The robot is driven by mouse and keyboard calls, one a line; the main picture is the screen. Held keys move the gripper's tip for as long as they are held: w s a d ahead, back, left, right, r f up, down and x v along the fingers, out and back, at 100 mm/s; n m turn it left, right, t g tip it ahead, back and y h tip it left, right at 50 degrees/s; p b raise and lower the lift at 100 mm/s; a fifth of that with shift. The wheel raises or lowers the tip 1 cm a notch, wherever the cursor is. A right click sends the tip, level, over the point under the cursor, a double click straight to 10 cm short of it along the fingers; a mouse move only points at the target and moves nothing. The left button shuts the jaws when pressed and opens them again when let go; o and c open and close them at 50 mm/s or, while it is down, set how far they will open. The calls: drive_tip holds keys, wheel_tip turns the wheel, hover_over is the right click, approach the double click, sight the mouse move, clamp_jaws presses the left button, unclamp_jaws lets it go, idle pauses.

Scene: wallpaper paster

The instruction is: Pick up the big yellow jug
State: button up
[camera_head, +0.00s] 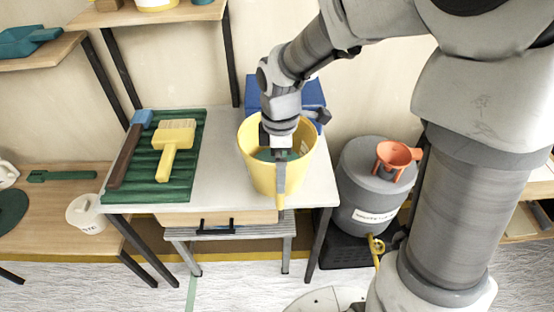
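The big yellow jug (257,172) stands upright on the right part of the white-topped table (222,148). Its wide mouth faces up, and something dark green shows inside it. My gripper (279,186) points down over the near side of the jug, in front of its mouth and front wall. A narrow yellow part, perhaps the handle, shows just below the fingertips. The gripper hides part of the rim and front wall. I cannot tell whether the fingers touch the jug or are closed on it.
A blue box (312,92) stands behind the jug. On the left, a green ribbed tray (160,190) holds a yellow brush (175,146) and a blue-headed hammer (130,148). A grey barrel (362,165) with an orange funnel (395,156) stands to the right. Bare tabletop lies left of the jug.

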wheel_tip(320, 180, down, 3)
drive_tip(key=shift+b, duration=0.3)
clamp_jaws()
drive_tip(key=shift+r, duration=0.1)
